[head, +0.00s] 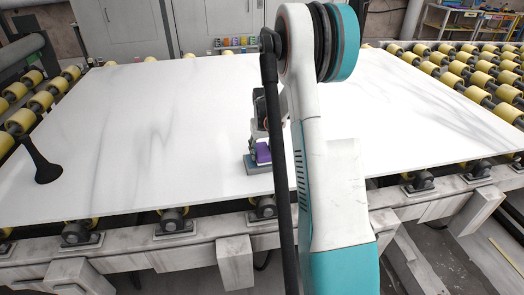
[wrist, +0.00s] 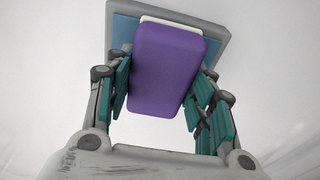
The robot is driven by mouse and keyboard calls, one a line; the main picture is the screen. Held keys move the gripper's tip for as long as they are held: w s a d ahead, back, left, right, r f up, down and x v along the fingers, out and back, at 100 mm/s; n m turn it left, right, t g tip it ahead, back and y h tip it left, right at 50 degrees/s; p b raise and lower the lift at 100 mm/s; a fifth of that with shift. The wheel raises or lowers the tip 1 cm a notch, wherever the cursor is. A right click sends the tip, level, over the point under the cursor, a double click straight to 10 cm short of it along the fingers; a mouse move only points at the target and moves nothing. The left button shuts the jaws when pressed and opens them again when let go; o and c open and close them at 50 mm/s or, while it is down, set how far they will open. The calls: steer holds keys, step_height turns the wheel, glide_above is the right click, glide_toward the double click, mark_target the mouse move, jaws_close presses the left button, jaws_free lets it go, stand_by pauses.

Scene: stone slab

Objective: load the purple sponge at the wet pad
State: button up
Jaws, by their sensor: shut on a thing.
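The purple sponge (wrist: 165,75) is held between the two teal-padded fingers of my gripper (wrist: 162,100) in the wrist view. A pale layer shows along its far edge. The wet pad (wrist: 218,42), a grey-rimmed tray with a blue inside, lies right beyond and partly behind the sponge. In the head view the sponge (head: 263,153) is over the grey pad (head: 251,168) near the slab's front edge. I cannot tell whether the sponge touches the pad. My arm hides most of the gripper there.
The white stone slab (head: 130,120) is broad and mostly clear. A black, flared object (head: 45,168) stands on it at the left. Yellow rollers (head: 470,80) flank the slab on both sides. Small coloured items (head: 235,43) stand beyond the far edge.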

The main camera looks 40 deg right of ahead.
mark_target(259, 149)
steer(key=shift+f+b, duration=0.45)
steer(key=shift+f, duration=0.1)
stand_by(1.7)
steer(key=shift+r+p, duration=2.05)
steer(key=shift+r, duration=1.5)
steer(key=shift+a, duration=0.1)
steer(key=shift+w+a+f, duration=0.1)
steer(key=shift+a, duration=0.3)
steer(key=s+a+f+n, duration=0.1)
steer(key=s+a+n, duration=0.1)
steer(key=a, duration=1.6)
steer(key=s+a+f+n, duration=0.2)
steer(key=s+a+n, duration=0.1)
steer(key=a, duration=1.4)
steer(key=shift+s+a+f+n+y, duration=0.2)
steer(key=shift+s+a+n+y, duration=0.15)
steer(key=shift+s, duration=0.25)
